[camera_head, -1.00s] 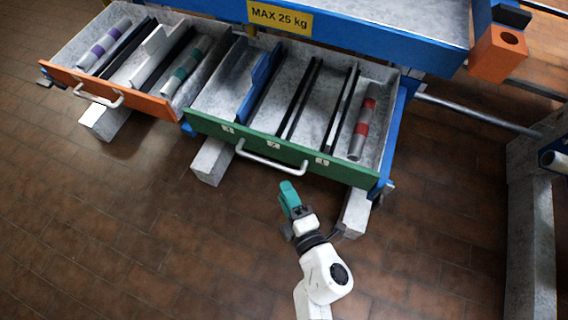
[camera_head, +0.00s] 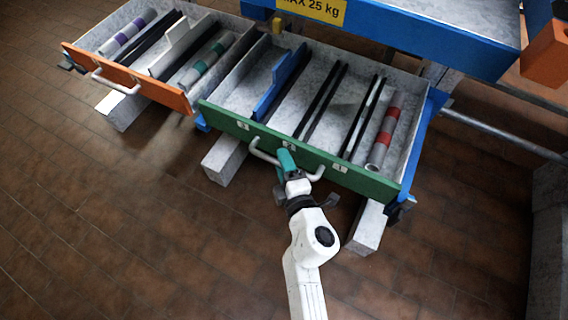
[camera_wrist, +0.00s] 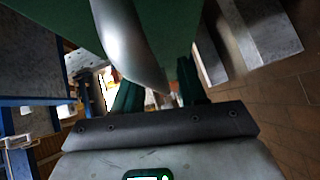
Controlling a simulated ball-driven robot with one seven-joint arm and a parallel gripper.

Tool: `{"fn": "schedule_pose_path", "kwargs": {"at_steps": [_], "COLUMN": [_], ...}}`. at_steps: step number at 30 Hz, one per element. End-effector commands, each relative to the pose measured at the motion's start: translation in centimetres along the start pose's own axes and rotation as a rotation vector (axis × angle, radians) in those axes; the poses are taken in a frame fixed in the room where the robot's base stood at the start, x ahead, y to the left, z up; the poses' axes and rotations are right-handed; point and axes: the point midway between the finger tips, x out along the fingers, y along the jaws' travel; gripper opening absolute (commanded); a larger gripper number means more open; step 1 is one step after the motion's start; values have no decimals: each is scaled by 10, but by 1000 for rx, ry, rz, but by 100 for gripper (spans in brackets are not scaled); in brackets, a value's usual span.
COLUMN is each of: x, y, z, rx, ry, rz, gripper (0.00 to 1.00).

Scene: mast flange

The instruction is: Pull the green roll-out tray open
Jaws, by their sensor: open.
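The green roll-out tray (camera_head: 225,122) stands out from the blue rack, and its inside is visible from above. Its pale bar handle (camera_head: 262,156) is on the green front, partly hidden by my gripper. My gripper (camera_head: 287,162), with teal fingers, is at the middle of this handle, in front of the tray. In the wrist view the silver handle (camera_wrist: 128,40) runs in between the two dark green fingers of my gripper (camera_wrist: 160,94), close to the fingertips. The fingers are apart; I cannot tell whether they touch the bar.
The tray holds black dividers, a blue divider (camera_head: 278,84) and a red-banded grey tube (camera_head: 385,134). An orange-fronted tray (camera_head: 130,80) stands out at the left. Pale blocks (camera_head: 222,158) (camera_head: 367,228) lie low below the green tray. The brown tiled floor in front is clear.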

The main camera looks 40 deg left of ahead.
Motion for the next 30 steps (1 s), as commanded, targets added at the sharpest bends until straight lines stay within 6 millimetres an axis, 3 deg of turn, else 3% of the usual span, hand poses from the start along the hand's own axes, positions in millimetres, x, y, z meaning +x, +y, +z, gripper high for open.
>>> {"fn": "schedule_pose_path", "kwargs": {"at_steps": [4, 17, 30], "x": [0, 0, -1], "y": [0, 0, 0], "z": [0, 0, 0], "rx": [0, 0, 1], "ry": [0, 0, 0], "rz": [0, 0, -1], "gripper": [40, 0, 0]}}
